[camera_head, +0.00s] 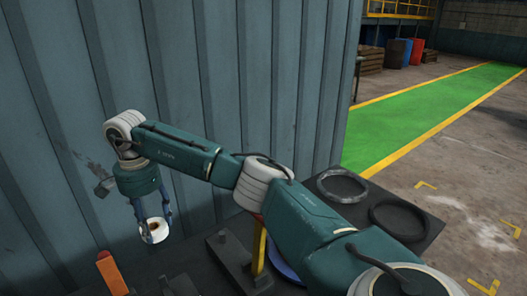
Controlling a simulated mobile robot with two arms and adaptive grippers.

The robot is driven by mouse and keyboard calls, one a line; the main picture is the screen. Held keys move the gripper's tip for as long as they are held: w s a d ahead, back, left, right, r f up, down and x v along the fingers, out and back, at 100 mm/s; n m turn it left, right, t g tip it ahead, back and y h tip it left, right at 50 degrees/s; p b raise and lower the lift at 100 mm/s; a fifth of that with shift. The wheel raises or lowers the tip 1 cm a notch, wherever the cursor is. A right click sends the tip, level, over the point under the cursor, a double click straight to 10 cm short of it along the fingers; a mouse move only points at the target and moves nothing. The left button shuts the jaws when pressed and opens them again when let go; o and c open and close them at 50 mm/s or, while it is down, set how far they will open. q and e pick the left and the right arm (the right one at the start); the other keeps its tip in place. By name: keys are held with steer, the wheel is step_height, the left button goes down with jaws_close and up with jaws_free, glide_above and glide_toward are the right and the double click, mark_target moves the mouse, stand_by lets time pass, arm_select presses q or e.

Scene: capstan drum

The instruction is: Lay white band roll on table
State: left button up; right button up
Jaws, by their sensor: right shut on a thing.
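The white band roll (157,233) hangs between the fingers of my right gripper (153,222) at the lower left. It is a white ring with a brownish hole facing the camera. The gripper points down and is shut on the roll, which looks raised above the dark table (384,193). My right arm crosses the picture from the lower right and hides much of the table. My left gripper is not in view.
A dark metal bracket (238,262), a yellow bar (259,252), a partly hidden blue disc (283,264) and an orange handle (112,272) stand near the front. A corrugated wall (270,90) rises close behind.

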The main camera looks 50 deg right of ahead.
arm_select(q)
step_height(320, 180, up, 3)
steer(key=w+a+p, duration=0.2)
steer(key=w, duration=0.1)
arm_select(e)
steer(key=w+d+m, duration=0.2)
steer(key=d+m, duration=0.2)
steer(key=m, duration=0.1)
steer(key=b, duration=1)
glide_above(180, 268)
step_height(180, 268, down, 17)
steer(key=shift+r, duration=0.15)
step_height(180, 268, down, 4)
steer(key=shift+f+b, duration=0.25)
steer(key=shift+b, duration=1)
steer(key=shift+f, duration=0.2)
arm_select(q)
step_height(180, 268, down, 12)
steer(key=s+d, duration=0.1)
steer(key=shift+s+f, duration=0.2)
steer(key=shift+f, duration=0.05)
arm_select(e)
steer(key=shift+w, duration=0.1)
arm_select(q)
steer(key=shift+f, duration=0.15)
arm_select(e)
steer(key=o, duration=1.4)
steer(key=shift+f, duration=0.15)
